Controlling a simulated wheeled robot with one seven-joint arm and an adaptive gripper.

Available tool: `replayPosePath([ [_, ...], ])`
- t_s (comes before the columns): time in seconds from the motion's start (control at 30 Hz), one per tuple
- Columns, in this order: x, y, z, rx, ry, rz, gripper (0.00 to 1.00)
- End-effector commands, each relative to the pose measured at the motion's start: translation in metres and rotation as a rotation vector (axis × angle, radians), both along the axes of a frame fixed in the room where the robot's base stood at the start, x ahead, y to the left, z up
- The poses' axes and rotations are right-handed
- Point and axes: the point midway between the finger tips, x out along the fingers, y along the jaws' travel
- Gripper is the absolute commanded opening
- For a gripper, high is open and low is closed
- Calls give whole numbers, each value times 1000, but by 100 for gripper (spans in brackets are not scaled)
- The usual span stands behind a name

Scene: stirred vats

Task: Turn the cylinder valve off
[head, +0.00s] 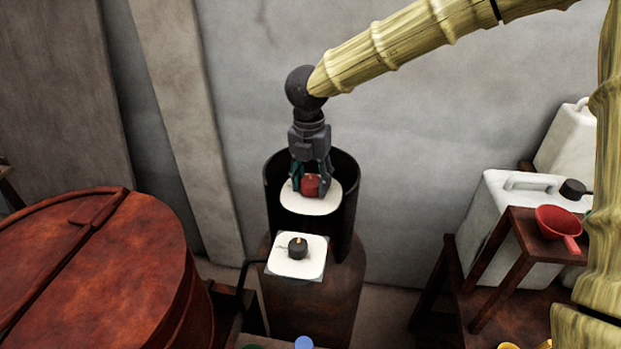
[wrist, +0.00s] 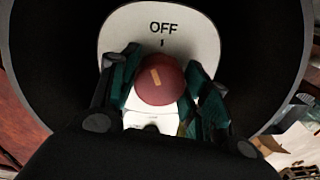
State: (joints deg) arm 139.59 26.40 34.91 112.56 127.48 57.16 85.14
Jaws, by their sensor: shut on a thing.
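The cylinder valve is a round red knob (head: 311,184) on a white plate (head: 312,206), inside a dark open-fronted collar (head: 349,225) atop a rusty brown cylinder (head: 335,297). My gripper (head: 311,188) comes down from above, its teal fingers shut on the knob from both sides. In the wrist view, the knob (wrist: 160,88) sits between the fingers. A tan mark on its top points nearly up, tilted slightly left, towards the tick under the word OFF on the plate (wrist: 120,35). Lettering at the plate's lower part is mostly hidden by the knob and gripper.
A black knob (head: 298,247) on a white plate stands in front of the collar. A large reddish lidded vat (head: 120,270) is at left. At right, a wooden stool (head: 519,228) bears a red scoop (head: 557,223), with white jugs (head: 500,195) behind. A wall is close behind.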

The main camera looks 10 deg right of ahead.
Motion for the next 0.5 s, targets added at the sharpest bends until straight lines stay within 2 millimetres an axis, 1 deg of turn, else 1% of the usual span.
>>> replayPosePath([
  [0.03,2,-1,3,-1,-6,-42,23],
  [0.2,2,-1,3,-1,-6,-181,23],
  [0.5,2,-1,3,1,-7,-350,23],
])
